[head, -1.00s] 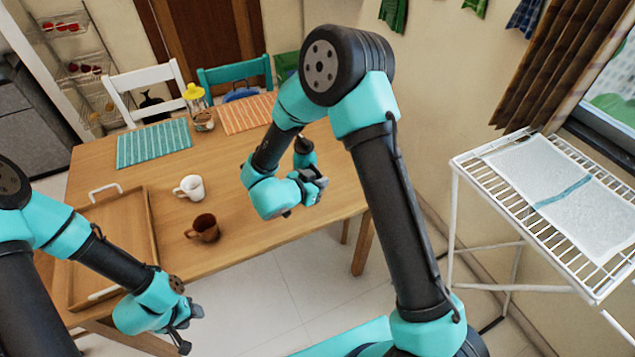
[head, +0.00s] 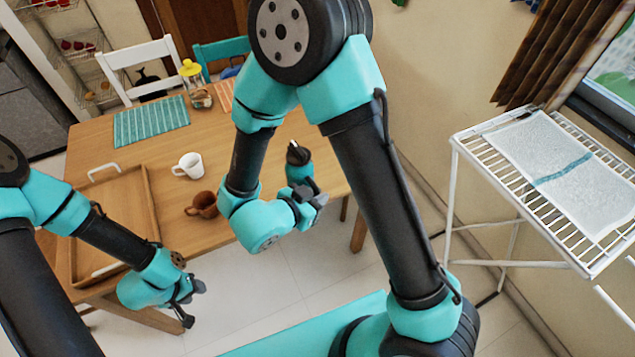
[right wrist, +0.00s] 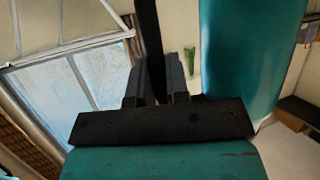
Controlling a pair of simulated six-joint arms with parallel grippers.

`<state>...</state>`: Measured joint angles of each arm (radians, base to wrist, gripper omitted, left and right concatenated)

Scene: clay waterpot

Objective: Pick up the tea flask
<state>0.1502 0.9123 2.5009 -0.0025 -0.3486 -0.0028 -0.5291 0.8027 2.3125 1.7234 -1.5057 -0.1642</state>
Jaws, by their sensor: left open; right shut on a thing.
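The tea flask (head: 299,172) is a teal cylinder with a dark top. In the head view it is upright at my right gripper (head: 310,194), which hides its lower part. In the right wrist view the flask's teal side (right wrist: 242,60) fills the area right of the fingers. My right gripper (right wrist: 158,78) is shut on a thin black upright part (right wrist: 147,28) beside the flask body, which looks like its handle. The flask appears held up near the table's right end. My left gripper (head: 192,303) is open and empty by the table's front edge.
The wooden table (head: 150,150) holds a white mug (head: 188,166), a brown mug (head: 203,205), a wooden tray (head: 146,205), a striped placemat (head: 150,122) and a yellow-topped jar (head: 197,88). A white drying rack (head: 480,155) with a towel stands at the right.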

